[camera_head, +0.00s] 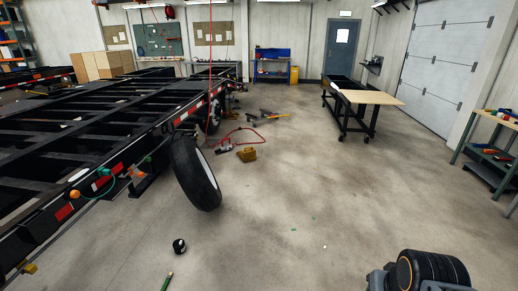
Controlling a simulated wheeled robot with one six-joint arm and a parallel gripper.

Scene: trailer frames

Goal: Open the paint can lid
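A small dark round object (179,246) with a pale mark stands on the concrete floor at the lower left. It may be the paint can, but it is too small to tell, and I cannot make out a lid. No other clear paint can shows. Part of my own arm is at the bottom right corner. My gripper is not in view.
A trailer frame (110,122) fills the left, with a tilted wheel (194,173) by its side. A yellow block (246,154), a red hose (240,131) and tools lie beyond. A green stick-like item (167,282) lies in front. A wheeled table (368,97) stands right; the middle floor is mostly clear.

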